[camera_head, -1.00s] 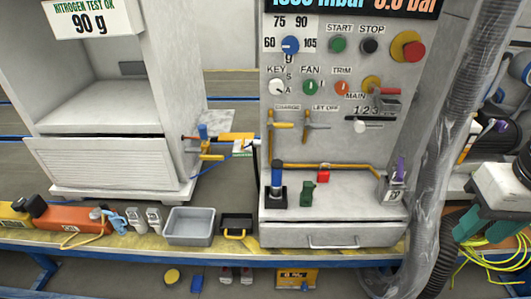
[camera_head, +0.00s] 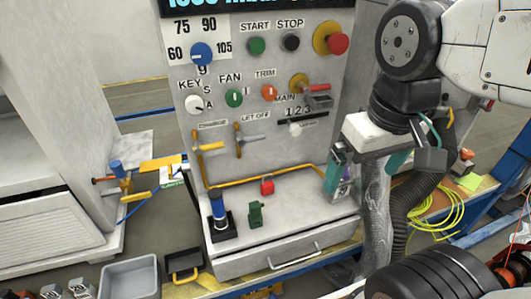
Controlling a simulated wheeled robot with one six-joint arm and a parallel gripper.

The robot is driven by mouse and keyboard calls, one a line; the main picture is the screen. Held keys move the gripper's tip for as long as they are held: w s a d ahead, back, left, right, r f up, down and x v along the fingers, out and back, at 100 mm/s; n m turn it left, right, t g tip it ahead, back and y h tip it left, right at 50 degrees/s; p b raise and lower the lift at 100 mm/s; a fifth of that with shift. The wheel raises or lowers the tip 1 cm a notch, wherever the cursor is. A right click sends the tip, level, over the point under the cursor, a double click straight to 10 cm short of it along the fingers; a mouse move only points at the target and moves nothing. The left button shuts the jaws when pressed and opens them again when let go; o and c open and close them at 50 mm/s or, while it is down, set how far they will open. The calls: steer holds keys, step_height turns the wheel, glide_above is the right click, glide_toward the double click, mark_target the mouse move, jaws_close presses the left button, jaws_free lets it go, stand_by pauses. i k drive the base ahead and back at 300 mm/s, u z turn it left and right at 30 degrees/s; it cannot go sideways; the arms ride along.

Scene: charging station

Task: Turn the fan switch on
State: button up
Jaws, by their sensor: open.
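The fan switch (camera_head: 234,97) is a round green knob with a white mark, under the FAN label on the grey control panel (camera_head: 215,140). The mark looks close to vertical. My gripper (camera_head: 368,161) is at the panel's right edge, lower than the switch and well to the right of it. Its teal fingers are apart with nothing held between them. The left finger partly covers a small grey device at the right end of the panel's shelf.
Beside the switch are the white key knob (camera_head: 194,104) and the orange trim knob (camera_head: 269,92). A red main lever (camera_head: 317,87) sticks out to their right. The space before the switch is clear.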

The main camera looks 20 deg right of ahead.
mark_target(233, 98)
steer(key=z, duration=0.65)
steer(key=k, duration=1.05)
steer(key=u, duration=0.6)
steer(key=i, duration=0.5)
steer(key=u, duration=0.05)
